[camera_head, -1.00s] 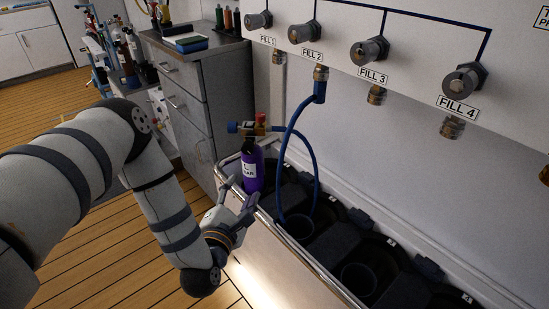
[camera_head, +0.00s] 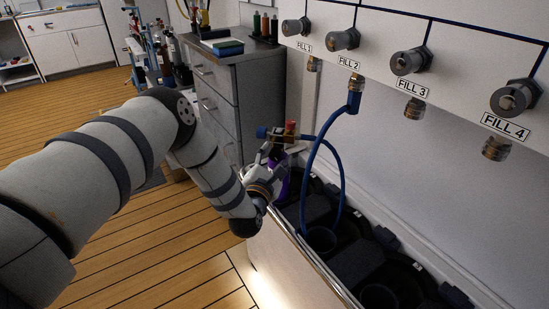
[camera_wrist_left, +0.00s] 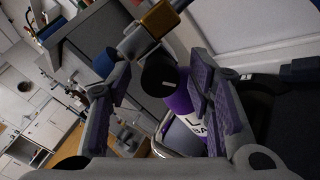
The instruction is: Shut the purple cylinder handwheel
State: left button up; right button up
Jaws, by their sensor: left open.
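A blue knob (camera_wrist_left: 104,62) lies beside the left finger. I cannot tell which knob is the handwheel. My left gripper (camera_head: 270,153) is open at the valve; in the wrist view its fingers (camera_wrist_left: 158,72) are spread around the black knob, contact unclear. My right gripper is out of view.
A blue hose (camera_head: 310,158) loops from FILL 2 on the wall panel (camera_head: 455,55) to the cylinder's valve. The trough's metal rim (camera_head: 317,262) runs below my gripper. A grey cabinet (camera_head: 262,88) stands behind. Wooden floor is open at left.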

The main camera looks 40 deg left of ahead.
pick_arm(q)
grip_shut()
